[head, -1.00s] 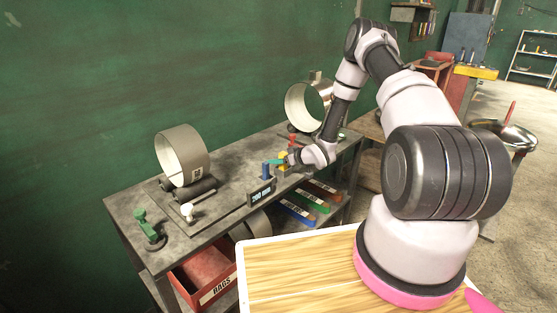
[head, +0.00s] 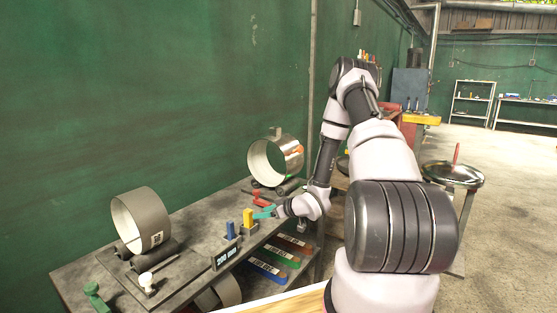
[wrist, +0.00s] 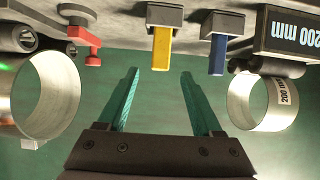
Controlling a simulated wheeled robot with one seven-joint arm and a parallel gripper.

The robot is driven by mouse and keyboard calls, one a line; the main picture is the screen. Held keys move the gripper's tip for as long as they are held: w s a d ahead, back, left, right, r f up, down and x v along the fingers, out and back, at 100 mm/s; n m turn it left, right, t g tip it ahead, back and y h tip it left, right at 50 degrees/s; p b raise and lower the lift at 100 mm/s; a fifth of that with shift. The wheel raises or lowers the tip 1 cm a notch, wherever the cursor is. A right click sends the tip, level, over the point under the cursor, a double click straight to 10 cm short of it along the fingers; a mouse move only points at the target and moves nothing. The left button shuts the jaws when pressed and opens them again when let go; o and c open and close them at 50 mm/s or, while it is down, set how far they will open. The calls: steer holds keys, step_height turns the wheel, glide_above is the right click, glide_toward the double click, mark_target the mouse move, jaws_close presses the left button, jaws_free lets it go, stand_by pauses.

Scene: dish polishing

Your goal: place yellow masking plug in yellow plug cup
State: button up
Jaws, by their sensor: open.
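A yellow upright piece (head: 248,216) stands in a small dark grey holder (head: 249,230) on the grey bench. In the wrist view the yellow piece (wrist: 162,47) hangs down from its grey holder (wrist: 165,14), as the picture is upside down. I cannot tell whether it is the plug or part of the cup. No separate yellow plug shows. My gripper (wrist: 158,75), with teal fingers, is open and empty. In the wrist view the yellow piece lies between the fingertips, slightly beyond them. In the head view my gripper (head: 264,212) is just right of it.
A blue upright piece (head: 230,230) stands in a like holder beside the yellow one. A 200 mm display (wrist: 286,32) is next to it. Metal rings (head: 141,219) (head: 275,160) rest on rollers at either side.

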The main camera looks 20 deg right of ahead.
steer(key=s+d+r+m+g+h, duration=0.1)
steer(key=s+d+r+m+h, duration=0.15)
steer(key=r, duration=0.75)
steer(key=s+d+r+m+h, duration=0.1)
steer(key=d+r+h, duration=0.15)
steer(key=r, duration=0.75)
steer(key=s+d+r+m+g+h, duration=0.1)
steer(key=s+d+r+m+h, duration=0.15)
steer(key=r, duration=0.65)
steer(key=s+a+r+m, duration=0.1)
steer(key=s+r, duration=0.3)
steer(key=s, duration=0.4)
steer(key=s+a+r+m+g+y, duration=0.1)
steer(key=s+a+r, duration=0.3)
steer(key=s, duration=0.5)
steer(key=s+a+r+m+y, duration=0.1)
steer(key=s+a+r+m, duration=0.2)
steer(key=s, duration=0.6)
step_height(320, 180, up, 3)
steer(key=shift+s+a+f, duration=0.1)
steer(key=shift+s+a, duration=0.1)
steer(key=shift+a, duration=0.05)
